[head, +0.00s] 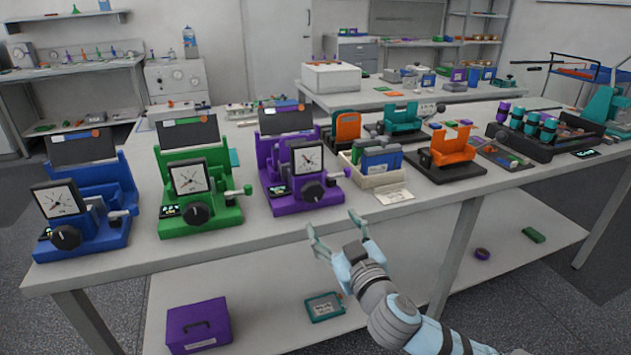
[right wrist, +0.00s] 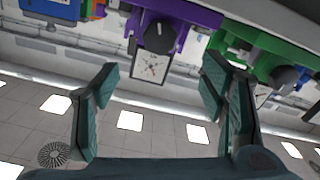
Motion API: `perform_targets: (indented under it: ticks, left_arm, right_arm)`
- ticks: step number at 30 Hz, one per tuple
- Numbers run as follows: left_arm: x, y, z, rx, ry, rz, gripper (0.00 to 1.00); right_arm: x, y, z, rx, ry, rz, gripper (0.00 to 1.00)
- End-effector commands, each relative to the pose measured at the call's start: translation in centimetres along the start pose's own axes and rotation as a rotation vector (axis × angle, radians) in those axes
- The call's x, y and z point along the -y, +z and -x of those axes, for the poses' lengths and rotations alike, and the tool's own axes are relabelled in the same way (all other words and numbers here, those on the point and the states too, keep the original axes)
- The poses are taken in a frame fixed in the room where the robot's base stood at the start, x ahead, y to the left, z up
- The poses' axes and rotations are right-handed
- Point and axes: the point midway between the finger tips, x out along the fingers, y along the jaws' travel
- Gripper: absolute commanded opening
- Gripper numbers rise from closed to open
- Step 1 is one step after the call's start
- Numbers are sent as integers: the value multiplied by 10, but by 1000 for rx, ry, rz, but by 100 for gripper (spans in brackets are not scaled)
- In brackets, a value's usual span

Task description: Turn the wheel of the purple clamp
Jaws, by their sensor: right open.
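The purple clamp (head: 277,193) stands on the bench, with a square white dial and a dark screen on it. Its black round wheel (head: 312,192) sits low on its front, below the dial. The wheel also shows in the right wrist view (right wrist: 159,37), upside down, between and beyond the fingers. My right gripper (head: 334,228) is open and empty, in front of the bench edge, below and a little right of the wheel, apart from it. Its two teal fingers show in the right wrist view (right wrist: 155,85). My left gripper is not in view.
A green clamp (head: 172,215) and a blue clamp (head: 95,235) stand to the left. A cream bin (head: 375,178) with cards and an orange device (head: 453,150) stand to the right. A purple box (head: 197,325) is on the lower shelf. Free room lies before the bench.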

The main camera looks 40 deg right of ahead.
Motion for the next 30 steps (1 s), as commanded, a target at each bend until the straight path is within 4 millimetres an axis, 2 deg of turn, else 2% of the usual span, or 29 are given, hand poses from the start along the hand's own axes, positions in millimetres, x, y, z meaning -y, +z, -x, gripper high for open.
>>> perform_targets:
  ticks: [1,3,7,11,15,21,25,30]
  left_arm:
    - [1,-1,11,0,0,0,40]
    - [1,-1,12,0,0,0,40]
    - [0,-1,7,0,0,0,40]
    - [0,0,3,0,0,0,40]
    - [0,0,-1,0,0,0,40]
    - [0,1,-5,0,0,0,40]
    - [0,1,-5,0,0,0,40]
    - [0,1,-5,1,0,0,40]
  right_arm:
    - [-2,-5,2,3,0,-84,66]
    - [-1,-4,2,1,0,-163,66]
    - [-1,-2,-14,-2,2,-176,66]
    - [-1,-1,-48,-3,4,-176,66]
    - [-1,-2,-90,-2,3,-177,66]
    - [0,-1,-129,0,2,-173,66]
    - [0,-2,-139,0,0,-172,66]
    - [0,-2,-141,0,0,-171,66]
